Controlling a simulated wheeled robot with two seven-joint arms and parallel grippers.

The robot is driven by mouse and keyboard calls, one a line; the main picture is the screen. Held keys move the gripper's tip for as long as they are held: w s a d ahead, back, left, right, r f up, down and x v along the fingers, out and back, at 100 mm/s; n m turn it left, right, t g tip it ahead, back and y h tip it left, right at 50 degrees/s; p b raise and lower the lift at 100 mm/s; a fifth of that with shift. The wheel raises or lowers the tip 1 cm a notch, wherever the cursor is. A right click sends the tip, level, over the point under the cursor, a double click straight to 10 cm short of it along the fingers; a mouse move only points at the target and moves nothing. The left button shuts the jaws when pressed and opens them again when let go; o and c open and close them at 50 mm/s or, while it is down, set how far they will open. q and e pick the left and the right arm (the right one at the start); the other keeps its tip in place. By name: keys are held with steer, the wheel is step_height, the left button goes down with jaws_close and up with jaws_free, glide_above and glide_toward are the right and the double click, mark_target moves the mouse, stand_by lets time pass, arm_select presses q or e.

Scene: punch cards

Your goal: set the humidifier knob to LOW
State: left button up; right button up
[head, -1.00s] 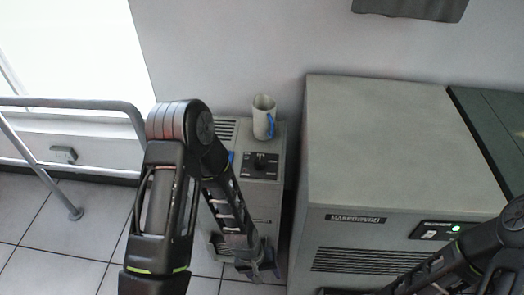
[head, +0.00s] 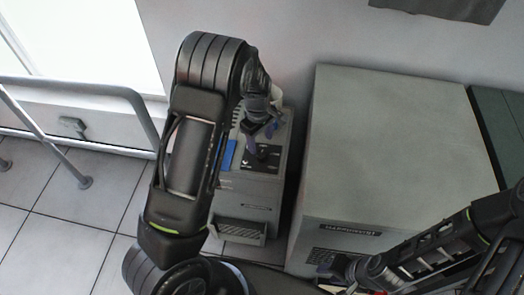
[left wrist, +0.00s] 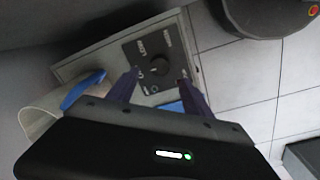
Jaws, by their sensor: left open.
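The humidifier (head: 255,190) is a narrow grey cabinet with a black dial panel (head: 268,161) on its top. In the left wrist view the round black knob (left wrist: 155,67) sits mid-panel among white lettering; the setting it points to is too small to read. My left gripper (head: 260,136) is open above the panel in the head view. In the left wrist view its two dark fingertips (left wrist: 159,76) lie on either side of the knob's near edge; I cannot tell whether they touch it. My right gripper (head: 345,275) is low at the right, its jaws unclear.
A blue patch (head: 228,154) lies on the cabinet top. A large grey machine (head: 390,140) stands right; a rail (head: 75,88) runs left.

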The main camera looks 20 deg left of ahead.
mark_target(262, 154)
arm_select(q)
steer(key=f, duration=0.3)
steer(key=f+p, duration=0.1)
steer(key=f, duration=0.3)
steer(key=shift+w+d+f, duration=0.1)
steer(key=shift+w+f, duration=0.1)
steer(key=shift+c, duration=0.5)
jaws_close()
